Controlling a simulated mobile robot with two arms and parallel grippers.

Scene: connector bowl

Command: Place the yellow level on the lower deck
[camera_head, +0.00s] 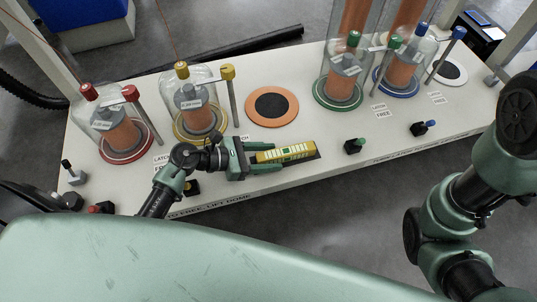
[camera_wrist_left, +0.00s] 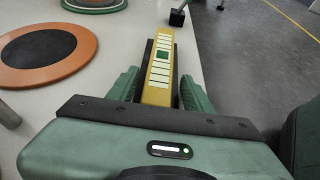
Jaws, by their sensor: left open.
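The yellow level (camera_head: 296,153) is a flat bar with pale panels and a green square, lying on a dark strip on the white bench. It also shows in the left wrist view (camera_wrist_left: 160,68), pointing away from me. My left gripper (camera_head: 282,156) is open, with one green finger on either side of the level. In the left wrist view a gap shows between each finger and the bar. The level's near end is hidden by the gripper body. My right arm is at the right, but its gripper is not in view. I cannot tell which surface is the lower deck.
Glass domes over copper cylinders stand on red (camera_head: 127,152), yellow (camera_head: 199,134), green (camera_head: 338,103) and blue (camera_head: 397,90) bases. An orange ring with a black centre (camera_head: 271,105) is bare behind the level. Small levers (camera_head: 355,146) line the front edge.

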